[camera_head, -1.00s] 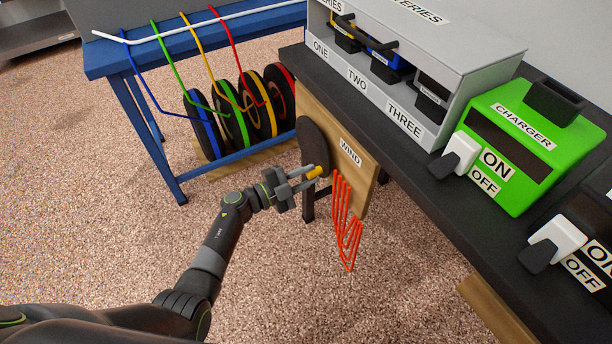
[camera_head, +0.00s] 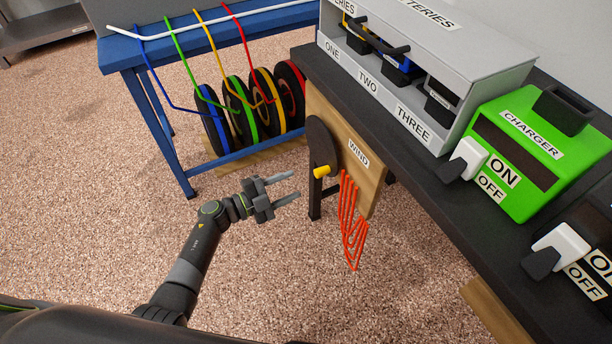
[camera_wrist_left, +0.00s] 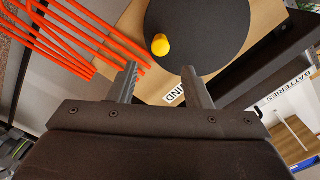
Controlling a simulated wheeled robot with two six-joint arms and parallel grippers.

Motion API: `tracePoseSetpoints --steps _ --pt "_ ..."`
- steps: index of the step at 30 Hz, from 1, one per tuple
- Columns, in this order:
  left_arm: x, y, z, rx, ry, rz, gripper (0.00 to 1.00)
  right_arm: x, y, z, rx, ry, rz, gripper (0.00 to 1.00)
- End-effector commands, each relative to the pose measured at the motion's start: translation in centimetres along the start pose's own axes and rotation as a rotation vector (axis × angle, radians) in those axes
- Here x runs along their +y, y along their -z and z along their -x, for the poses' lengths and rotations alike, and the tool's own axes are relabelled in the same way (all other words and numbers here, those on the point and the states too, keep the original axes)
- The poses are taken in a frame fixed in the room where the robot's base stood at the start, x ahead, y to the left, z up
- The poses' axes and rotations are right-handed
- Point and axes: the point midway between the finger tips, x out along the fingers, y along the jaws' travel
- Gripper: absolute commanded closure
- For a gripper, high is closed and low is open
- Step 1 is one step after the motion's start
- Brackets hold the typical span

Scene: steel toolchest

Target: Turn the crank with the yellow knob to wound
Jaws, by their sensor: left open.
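The crank is a dark round disc (camera_head: 322,144) on a wooden board labelled WIND (camera_head: 358,153), at the side of the black bench. Its yellow knob (camera_head: 321,171) sticks out near the disc's lower edge. In the left wrist view the yellow knob (camera_wrist_left: 160,45) and dark disc (camera_wrist_left: 205,30) lie beyond the fingers. My left gripper (camera_head: 294,187) is open and empty, a little left of and below the knob, not touching it. The fingers also show in the left wrist view (camera_wrist_left: 160,82). My right gripper is not in view.
A blue stand (camera_head: 150,50) with several coloured reels is at the left. On the bench are a grey battery box (camera_head: 440,60) and a green charger (camera_head: 520,150) with ON/OFF switch. The floor around my arm is clear.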

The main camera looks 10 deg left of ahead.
Motion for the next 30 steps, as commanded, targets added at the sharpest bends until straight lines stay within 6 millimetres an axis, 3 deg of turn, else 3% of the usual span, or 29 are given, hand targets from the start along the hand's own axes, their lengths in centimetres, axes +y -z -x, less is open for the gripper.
tracePoseSetpoints --steps 6,12,25,30 --pt "0.0 -0.1 5.5 -0.003 -0.003 -0.001 0.56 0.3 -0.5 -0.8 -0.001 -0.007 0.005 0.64" --pt "0.0 0.0 8.5 -0.001 -0.002 0.000 0.56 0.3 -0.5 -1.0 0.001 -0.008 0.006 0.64" --pt "0.0 0.0 9.7 0.000 0.000 0.000 0.56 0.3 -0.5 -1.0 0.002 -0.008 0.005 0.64" --pt "0.0 0.0 9.7 0.000 0.000 0.000 0.77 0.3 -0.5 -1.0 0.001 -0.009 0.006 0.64"
